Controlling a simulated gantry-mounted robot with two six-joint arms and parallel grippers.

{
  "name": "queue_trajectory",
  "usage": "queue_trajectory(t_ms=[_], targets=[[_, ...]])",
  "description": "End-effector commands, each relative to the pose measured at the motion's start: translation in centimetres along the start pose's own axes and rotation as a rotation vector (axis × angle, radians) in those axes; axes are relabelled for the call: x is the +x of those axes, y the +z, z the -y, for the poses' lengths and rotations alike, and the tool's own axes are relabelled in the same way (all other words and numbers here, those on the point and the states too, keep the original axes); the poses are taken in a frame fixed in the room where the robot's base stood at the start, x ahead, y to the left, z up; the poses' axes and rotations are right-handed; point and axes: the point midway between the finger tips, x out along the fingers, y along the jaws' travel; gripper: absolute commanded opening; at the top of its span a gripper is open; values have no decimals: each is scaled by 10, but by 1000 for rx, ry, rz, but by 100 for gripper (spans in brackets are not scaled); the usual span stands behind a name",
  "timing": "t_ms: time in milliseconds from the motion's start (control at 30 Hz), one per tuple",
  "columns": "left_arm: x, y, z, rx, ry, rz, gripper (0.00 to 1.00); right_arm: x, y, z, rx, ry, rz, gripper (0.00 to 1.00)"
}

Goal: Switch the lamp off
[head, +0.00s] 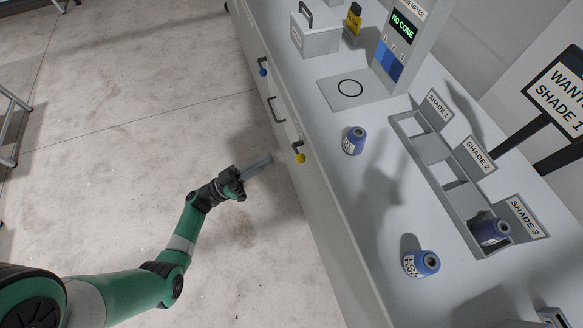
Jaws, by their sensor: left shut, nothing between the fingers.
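I cannot make out a lamp or a lamp switch that I can be sure of in the head view. My left gripper (266,160) is shut and empty. It is over the floor, to the left of the white counter (330,215) and apart from it. A yellow knob (299,157) and a blue knob (262,71) stick out from the counter's front, the yellow one closest to the gripper. A small grey box (553,317) is cut off at the lower right edge; what it is cannot be told. My right gripper is out of view.
A shade meter (400,45) reads "NO CONE". A lidded box (318,38) stands at the back.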

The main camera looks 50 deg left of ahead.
Motion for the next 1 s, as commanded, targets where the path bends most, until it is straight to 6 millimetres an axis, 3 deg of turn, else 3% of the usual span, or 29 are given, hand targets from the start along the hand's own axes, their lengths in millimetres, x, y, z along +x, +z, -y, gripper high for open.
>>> queue_trajectory(t_ms=[33, 133, 567, 767, 1000], targets=[[-16, 17, 8, 1, -24, -2, 0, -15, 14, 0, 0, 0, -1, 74], [-26, 21, 16, 7, -50, -7, 0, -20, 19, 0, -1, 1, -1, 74], [-26, 18, 18, 13, -57, -10, 0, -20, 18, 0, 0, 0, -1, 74], [-6, 18, 19, 12, -53, -10, 0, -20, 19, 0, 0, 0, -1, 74], [44, 18, 21, 13, -50, -12, 0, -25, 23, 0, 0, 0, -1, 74]])
